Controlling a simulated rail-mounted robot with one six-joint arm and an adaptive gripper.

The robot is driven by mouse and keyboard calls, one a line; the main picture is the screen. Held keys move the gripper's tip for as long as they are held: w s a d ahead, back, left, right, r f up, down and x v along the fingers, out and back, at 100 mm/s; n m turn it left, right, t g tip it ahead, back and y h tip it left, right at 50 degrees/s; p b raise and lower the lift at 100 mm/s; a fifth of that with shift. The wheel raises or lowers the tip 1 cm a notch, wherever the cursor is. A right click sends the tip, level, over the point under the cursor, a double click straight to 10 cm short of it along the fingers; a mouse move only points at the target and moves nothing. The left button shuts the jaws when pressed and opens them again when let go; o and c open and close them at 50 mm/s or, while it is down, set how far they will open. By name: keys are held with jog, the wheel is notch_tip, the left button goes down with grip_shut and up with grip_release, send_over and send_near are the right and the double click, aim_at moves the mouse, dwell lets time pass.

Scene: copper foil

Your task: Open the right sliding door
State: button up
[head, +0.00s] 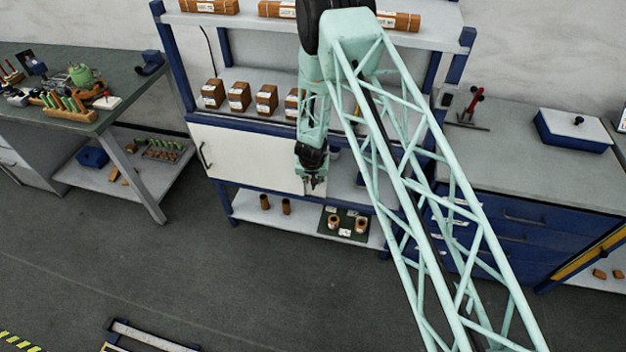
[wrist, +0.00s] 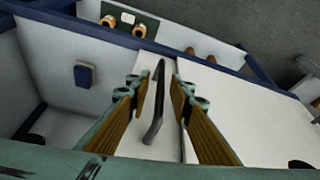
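The cabinet in the middle of the shelf unit has white sliding door panels. The left panel (head: 245,158) has a dark handle (head: 203,155) at its left end. In the wrist view a narrow strip of the right sliding door (wrist: 142,68) shows beside the other white panel (wrist: 235,110); the strip carries a dark bar handle (wrist: 154,105). The compartment (wrist: 75,85) beside it is open to view. My gripper (head: 313,184) is at this edge in the head view. In the wrist view my gripper (wrist: 160,84) is open, with a finger on each side of the handle; contact is unclear.
A lower shelf (head: 250,210) holds copper rolls and a dark green mat. Small boxes (head: 239,97) stand on the shelf above the cabinet. A workbench (head: 75,95) stands left and a blue drawer cabinet (head: 520,225) right.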

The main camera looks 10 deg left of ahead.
jog(key=shift+r, duration=0.1)
jog(key=v, duration=1.1)
jog(key=shift+s+r, duration=0.15)
jog(key=shift+r, duration=0.2)
dwell(0.7)
